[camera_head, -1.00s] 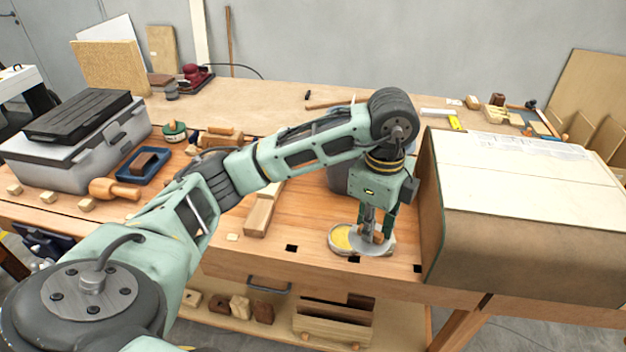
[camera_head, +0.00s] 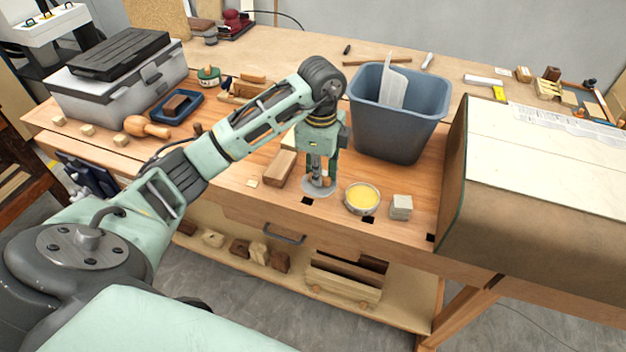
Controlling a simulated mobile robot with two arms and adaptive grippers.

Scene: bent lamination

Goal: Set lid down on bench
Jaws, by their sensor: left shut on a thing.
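My left gripper (camera_head: 319,181) points down at the front part of the wooden bench (camera_head: 230,192). It is shut on a round grey lid (camera_head: 317,189), which is at or just above the bench top; I cannot tell whether it touches. The open tin (camera_head: 362,197) with yellow contents stands just right of the lid. The gripper's fingers hide part of the lid. My right gripper is not in view.
A small grey block (camera_head: 401,207) stands right of the tin. A blue-grey bin (camera_head: 395,125) stands behind. A wooden block (camera_head: 281,168) lies left of the lid. Dark square holes line the bench's front edge. A large covered panel (camera_head: 540,200) fills the right.

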